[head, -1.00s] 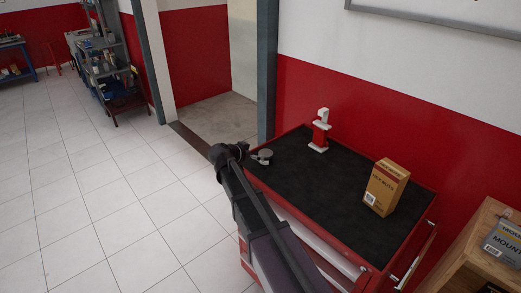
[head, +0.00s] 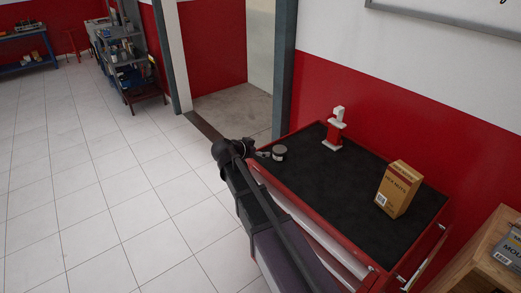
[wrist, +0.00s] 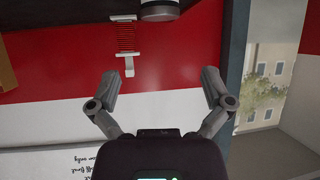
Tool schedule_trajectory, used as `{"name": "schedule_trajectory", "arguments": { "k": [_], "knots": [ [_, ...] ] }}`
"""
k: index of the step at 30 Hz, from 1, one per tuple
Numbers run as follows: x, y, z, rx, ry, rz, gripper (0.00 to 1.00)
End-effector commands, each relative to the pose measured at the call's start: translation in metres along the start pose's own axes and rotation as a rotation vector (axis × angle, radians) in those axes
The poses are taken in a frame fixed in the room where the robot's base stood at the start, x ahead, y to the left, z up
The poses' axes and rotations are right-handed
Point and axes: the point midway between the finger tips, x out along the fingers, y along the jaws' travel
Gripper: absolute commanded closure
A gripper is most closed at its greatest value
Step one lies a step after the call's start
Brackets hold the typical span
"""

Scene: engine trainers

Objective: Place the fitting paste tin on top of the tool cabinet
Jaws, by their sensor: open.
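The fitting paste tin (head: 280,153), a small dark round tin with a pale lid, stands upright on the black top of the red tool cabinet (head: 330,200), near its far left corner. In the wrist view, which is upside down, the tin (wrist: 159,10) shows at the top edge, partly cut off. My gripper (head: 263,155) is just left of the tin.
A red and white upright item (head: 334,130) stands at the back of the cabinet top. A yellow-brown carton (head: 397,189) stands at its right. A wooden surface with a grey box (head: 509,248) is at lower right. The middle of the cabinet top is clear.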

Motion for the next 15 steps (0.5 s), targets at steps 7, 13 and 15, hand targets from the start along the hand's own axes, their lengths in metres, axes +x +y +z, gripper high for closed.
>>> {"name": "schedule_trajectory", "arguments": {
  "k": [7, 13, 15],
  "knots": [
    [0.002, 0.005, 0.001, -0.010, -0.012, 0.005, 0.00],
    [0.012, 0.037, 0.012, -0.080, -0.103, 0.039, 0.00],
    [0.017, 0.056, 0.019, -0.126, -0.162, 0.053, 0.00]
  ]
}}
